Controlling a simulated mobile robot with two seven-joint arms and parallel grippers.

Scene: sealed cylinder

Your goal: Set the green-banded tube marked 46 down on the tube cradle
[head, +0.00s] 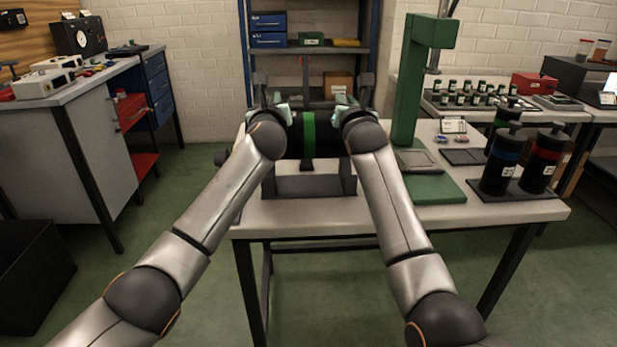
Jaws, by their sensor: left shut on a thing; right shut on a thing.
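The green-banded tube (308,134) is a thick black cylinder lying level, its green band in the middle. The mark 46 cannot be read in the head view. My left gripper (281,112) is shut on the tube left of the band, and my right gripper (344,108) is shut on it right of the band. The dark grey tube cradle (302,187) stands on the table below the tube, nearer the front edge. The tube shows above the cradle's front plate; whether it touches the cradle is hidden. My forearms cover parts of both tube ends.
A green press (405,100) stands on the table (400,212) right of the cradle. Further right, blue-banded (502,158) and red-banded (545,155) tubes stand upright on a dark tray. A blue shelf rack (330,50) stands behind. A workbench (85,110) is at left.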

